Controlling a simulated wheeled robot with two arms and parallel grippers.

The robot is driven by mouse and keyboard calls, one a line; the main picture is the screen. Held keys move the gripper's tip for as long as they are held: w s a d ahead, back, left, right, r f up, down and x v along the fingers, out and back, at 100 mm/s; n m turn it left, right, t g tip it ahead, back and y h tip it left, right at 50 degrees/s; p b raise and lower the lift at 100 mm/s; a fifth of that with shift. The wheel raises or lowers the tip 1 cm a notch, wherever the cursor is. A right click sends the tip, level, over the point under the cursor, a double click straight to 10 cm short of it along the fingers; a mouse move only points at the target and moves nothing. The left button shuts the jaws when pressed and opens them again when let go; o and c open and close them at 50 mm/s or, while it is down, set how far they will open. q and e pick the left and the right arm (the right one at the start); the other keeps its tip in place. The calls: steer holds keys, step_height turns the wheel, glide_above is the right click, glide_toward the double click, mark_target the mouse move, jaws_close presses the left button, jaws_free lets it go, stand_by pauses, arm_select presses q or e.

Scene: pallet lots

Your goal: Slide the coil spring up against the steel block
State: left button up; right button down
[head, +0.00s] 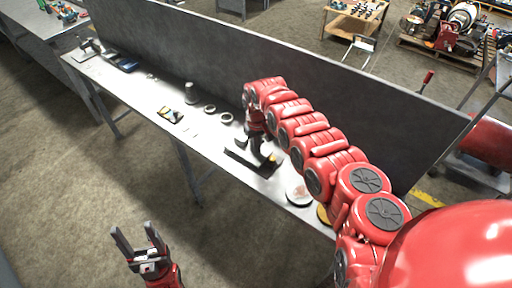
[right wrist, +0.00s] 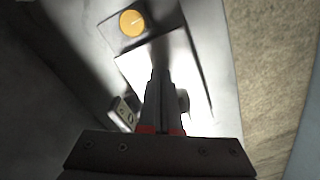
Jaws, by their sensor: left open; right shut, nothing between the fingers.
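My right gripper (head: 262,158) is shut and empty, reaching down low over the bench near a dark plate. A small grey block-like part with holes (right wrist: 124,112), possibly the steel block, lies left of the fingers. A rounded dark part (right wrist: 183,101) shows partly behind the fingers on their right; I cannot tell whether it is the coil spring. My left gripper (head: 140,240) is open and empty, in front of the bench over the floor.
On the bench (head: 150,92) stand a grey cylinder (head: 191,93) and two rings (head: 209,109). Round discs (head: 298,194) lie nearer my body. A tall grey panel (head: 330,95) runs along the back.

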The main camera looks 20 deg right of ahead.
steer(key=shift+w+a+b, duration=0.35)
steer(key=shift+w+b, duration=0.15)
steer(key=shift+b, duration=1.25)
stand_by(1.2)
steer(key=shift+s+d+p, duration=0.35)
steer(key=shift+s+p, duration=0.1)
steer(key=shift+p, duration=1.35)
steer(key=shift+r, duration=0.1)
step_height(320, 180, up, 8)
steer(key=p, duration=0.7)
steer(key=shift+s, duration=0.1)
